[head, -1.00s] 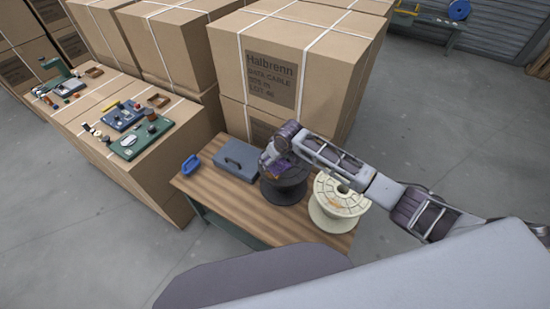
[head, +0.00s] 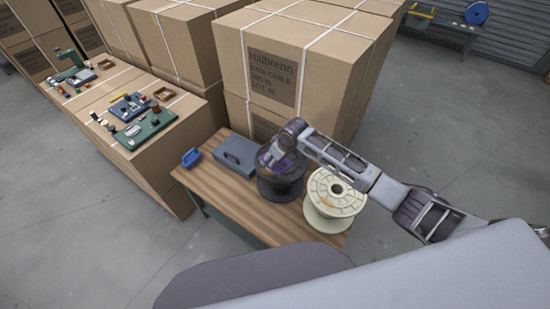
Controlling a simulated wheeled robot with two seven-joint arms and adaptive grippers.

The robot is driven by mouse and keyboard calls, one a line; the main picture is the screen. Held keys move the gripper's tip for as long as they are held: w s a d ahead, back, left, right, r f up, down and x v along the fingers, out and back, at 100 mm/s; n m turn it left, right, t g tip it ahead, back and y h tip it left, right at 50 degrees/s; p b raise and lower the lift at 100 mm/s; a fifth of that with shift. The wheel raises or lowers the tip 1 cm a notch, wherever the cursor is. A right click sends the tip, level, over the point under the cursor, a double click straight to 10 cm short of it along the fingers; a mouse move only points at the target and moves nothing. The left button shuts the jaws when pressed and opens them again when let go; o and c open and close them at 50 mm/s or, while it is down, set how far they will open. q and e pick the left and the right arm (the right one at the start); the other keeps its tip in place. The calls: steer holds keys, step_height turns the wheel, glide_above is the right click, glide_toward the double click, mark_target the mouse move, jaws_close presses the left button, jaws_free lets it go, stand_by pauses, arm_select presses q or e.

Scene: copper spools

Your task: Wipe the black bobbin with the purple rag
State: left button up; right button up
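The black bobbin (head: 281,189) stands upright on the wooden bench, beside a cream spool. My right gripper (head: 268,158) is over its top, at the back-left side, with the arm reaching in from the right. A small patch of the purple rag (head: 286,166) shows at the gripper's tip, on or just above the bobbin's top flange. The gripper covers most of the rag and part of the flange. The fingertips are too hidden to tell whether they are shut on the rag. My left gripper is out of view.
The cream spool (head: 335,196) stands close to the right of the bobbin, below my forearm. A grey case (head: 235,155) and a blue object (head: 191,158) sit on the bench's (head: 228,200) left side. Large cartons (head: 300,60) stand behind. The bench's front left is clear.

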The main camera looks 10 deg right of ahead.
steer(key=shift+a+n, duration=0.1)
steer(key=shift+n, duration=0.3)
steer(key=shift+n+g, duration=0.3)
steer(key=shift+n, duration=0.4)
steer(key=shift+s+f+y, duration=0.1)
steer(key=shift+y, duration=0.2)
